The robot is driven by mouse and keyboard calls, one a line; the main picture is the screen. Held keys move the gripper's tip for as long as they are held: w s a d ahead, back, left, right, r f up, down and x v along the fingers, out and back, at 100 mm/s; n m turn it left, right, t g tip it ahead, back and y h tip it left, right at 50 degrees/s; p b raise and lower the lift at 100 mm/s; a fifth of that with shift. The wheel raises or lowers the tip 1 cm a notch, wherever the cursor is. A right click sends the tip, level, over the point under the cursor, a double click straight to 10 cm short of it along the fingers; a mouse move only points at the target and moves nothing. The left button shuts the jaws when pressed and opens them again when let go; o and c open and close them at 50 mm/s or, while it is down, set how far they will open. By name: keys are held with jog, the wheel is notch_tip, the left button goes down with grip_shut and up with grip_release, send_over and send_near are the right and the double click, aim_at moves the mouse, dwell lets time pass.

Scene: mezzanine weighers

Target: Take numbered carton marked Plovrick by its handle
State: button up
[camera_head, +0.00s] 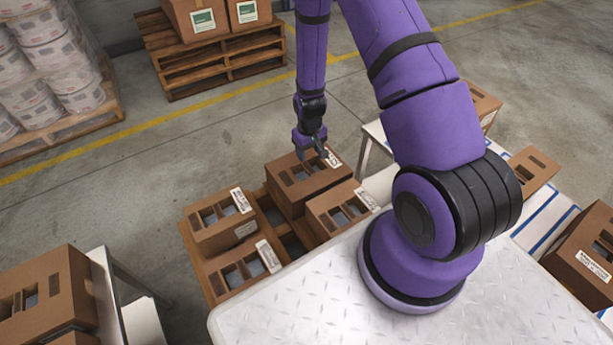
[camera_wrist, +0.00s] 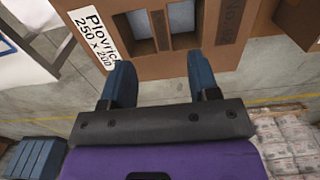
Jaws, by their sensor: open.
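The brown carton with a white label reading "Plovric…" and "250 x 200" fills the top of the wrist view (camera_wrist: 224,57). Its top has window-like cut-outs with a cardboard strip (camera_wrist: 160,28) between two of them. In the head view the carton under my gripper (camera_head: 300,188) appears to be this one, with a white label at its upper right. My gripper (camera_head: 313,150) is at its far edge; the wrist view shows both fingers (camera_wrist: 159,72) apart, pointing at the carton's near side, with nothing between them. Whether the fingertips touch it, I cannot tell.
Similar labelled cartons stand close by: one at left (camera_head: 218,222), one at front (camera_head: 246,270), one at right (camera_head: 340,207). They sit around a wooden pallet (camera_head: 196,258). More cartons (camera_head: 47,292) stand on side tables. Open floor (camera_head: 150,150) lies behind, before another pallet (camera_head: 215,68).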

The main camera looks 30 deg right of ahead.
aim_at(308, 168)
jog(key=shift+w+f, duration=0.15)
jog(key=shift+f, duration=4.45)
grip_shut()
